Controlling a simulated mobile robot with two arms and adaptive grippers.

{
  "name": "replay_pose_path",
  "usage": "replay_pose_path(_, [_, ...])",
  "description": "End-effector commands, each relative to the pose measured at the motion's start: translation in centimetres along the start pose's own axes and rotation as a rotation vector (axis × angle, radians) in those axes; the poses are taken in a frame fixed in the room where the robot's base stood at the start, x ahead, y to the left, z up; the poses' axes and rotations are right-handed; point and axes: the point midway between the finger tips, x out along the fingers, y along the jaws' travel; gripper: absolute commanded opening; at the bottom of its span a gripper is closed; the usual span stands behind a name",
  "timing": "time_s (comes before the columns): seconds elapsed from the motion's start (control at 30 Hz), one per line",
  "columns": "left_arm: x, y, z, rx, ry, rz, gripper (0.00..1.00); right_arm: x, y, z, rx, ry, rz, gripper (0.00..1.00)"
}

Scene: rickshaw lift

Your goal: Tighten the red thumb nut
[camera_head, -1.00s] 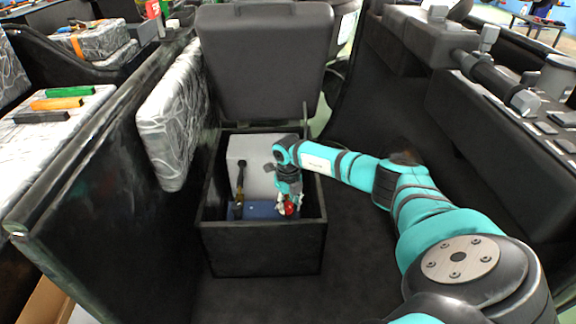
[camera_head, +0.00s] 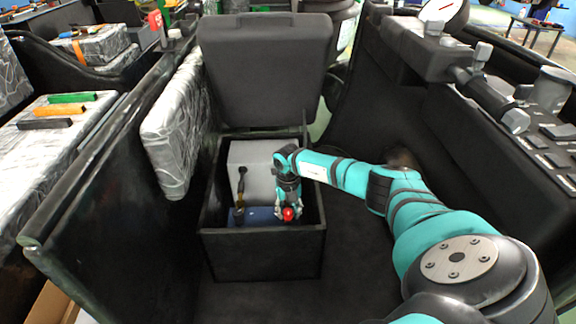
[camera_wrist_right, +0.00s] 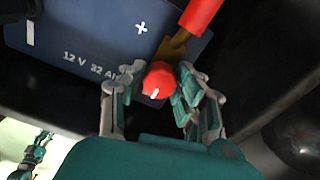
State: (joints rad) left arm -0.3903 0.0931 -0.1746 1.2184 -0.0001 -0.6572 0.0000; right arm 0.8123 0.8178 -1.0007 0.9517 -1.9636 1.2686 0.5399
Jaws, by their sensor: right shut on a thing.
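The red thumb nut (camera_wrist_right: 158,79) has a small white mark on its face and sits at the lower edge of the blue battery (camera_wrist_right: 70,35), near the plus sign. My right gripper (camera_wrist_right: 160,88) has its fingers on both sides of the nut and is shut on it. In the head view the nut (camera_head: 288,214) shows as a red dot below my right gripper (camera_head: 288,205), inside the open black box (camera_head: 262,258). A brass-coloured lug with a red sleeve (camera_wrist_right: 202,14) runs up from beside the nut. My left gripper is not in view.
The box's lid (camera_head: 265,70) stands open behind it. A grey block (camera_head: 255,165) and a dark cable (camera_head: 241,190) are inside, left of my gripper. The box walls stand close around it. A silver padded panel (camera_head: 172,130) is at the left.

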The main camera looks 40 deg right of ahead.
Motion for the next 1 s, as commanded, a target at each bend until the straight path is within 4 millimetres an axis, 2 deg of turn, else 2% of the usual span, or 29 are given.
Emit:
replay_pose_path(0.17, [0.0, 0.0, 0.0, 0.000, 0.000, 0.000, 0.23, -0.1, 0.0, 0.1, 0.002, -0.002, 0.001, 0.00])
replay_pose_path(0.2, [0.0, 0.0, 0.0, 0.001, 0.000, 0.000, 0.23, -0.1, 0.0, 0.1, 0.002, -0.002, 0.001, 0.35])
replay_pose_path(0.37, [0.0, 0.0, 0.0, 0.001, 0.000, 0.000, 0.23, -0.1, 0.0, 0.1, 0.001, -0.002, 0.001, 0.55])
replay_pose_path(0.63, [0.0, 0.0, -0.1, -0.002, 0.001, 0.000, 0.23, -0.1, 0.0, 0.0, 0.000, -0.001, 0.001, 0.55])
replay_pose_path(0.73, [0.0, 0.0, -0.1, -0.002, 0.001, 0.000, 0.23, -0.8, 0.0, 0.1, -0.002, -0.003, 0.002, 0.55])
replay_pose_path(0.87, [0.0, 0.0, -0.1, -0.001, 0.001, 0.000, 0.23, -2.8, 0.0, 0.1, -0.002, -0.005, 0.001, 0.55])
replay_pose_path(1.0, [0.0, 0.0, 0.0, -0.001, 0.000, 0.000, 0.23, -5.9, 0.0, 0.2, -0.001, -0.006, 0.002, 0.55])
